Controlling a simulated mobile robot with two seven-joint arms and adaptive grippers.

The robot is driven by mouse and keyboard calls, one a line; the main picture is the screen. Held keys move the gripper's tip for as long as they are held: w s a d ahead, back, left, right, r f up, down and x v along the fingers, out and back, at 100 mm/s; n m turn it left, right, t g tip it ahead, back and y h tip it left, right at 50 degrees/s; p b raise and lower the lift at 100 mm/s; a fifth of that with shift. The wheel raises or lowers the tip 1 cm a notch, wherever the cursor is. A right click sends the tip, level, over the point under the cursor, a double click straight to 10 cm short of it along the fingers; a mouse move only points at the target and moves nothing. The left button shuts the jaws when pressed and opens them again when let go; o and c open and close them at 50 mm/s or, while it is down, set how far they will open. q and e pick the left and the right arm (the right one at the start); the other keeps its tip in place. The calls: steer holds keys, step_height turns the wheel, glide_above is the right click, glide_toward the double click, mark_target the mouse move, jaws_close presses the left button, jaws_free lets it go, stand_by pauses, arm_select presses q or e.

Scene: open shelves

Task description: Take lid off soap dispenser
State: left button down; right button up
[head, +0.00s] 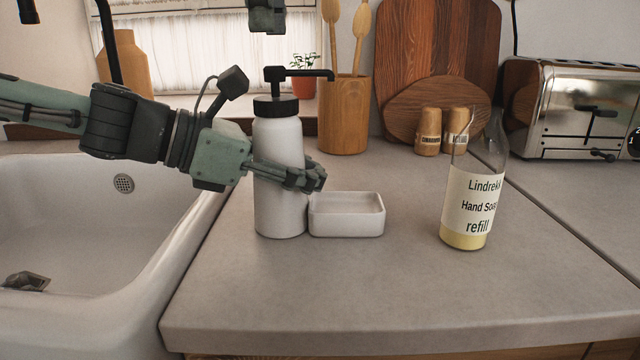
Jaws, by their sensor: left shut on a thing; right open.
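The soap dispenser is a white bottle (280,215) with a black pump lid (277,105), its spout pointing right. It stands upright on the counter, with the lid seated on the bottle. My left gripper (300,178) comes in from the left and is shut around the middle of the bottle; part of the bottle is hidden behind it. My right gripper (267,18) is above the pump lid at the top edge, apart from it and partly cut off. It is open and holds nothing that I can see.
A white soap dish (346,228) sits close right of the bottle. A glass refill bottle (470,205) stands further right. A wooden utensil holder (343,120), cutting boards (435,40) and a toaster (575,105) are behind. The sink (90,215) is left. The front counter is clear.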

mark_target(324, 74)
steer(key=c, duration=0.8)
steer(key=m, duration=0.3)
steer(key=shift+s+d+r+m, duration=0.1)
steer(key=shift+d+r+m, duration=0.2)
steer(key=shift+r, duration=0.05)
steer(key=m, duration=0.4)
steer(key=shift+s+d+r+m+t, duration=0.15)
steer(key=shift+d+r+m+t, duration=0.15)
steer(key=shift+d+r+m, duration=0.1)
steer(key=s+d+r+m+t, duration=0.1)
steer(key=d+r+m, duration=0.1)
steer(key=m, duration=1.2)
steer(key=s+d+r+m+t, duration=0.1)
steer(key=d+r+m, duration=0.1)
steer(key=m, duration=1.1)
steer(key=shift+m, duration=0.3)
steer(key=x, duration=1.2)
steer(key=shift+s+d+f, duration=0.15)
steer(key=shift+s+f, duration=0.05)
steer(key=shift+f, duration=0.05)
steer(key=shift+c, duration=0.3)
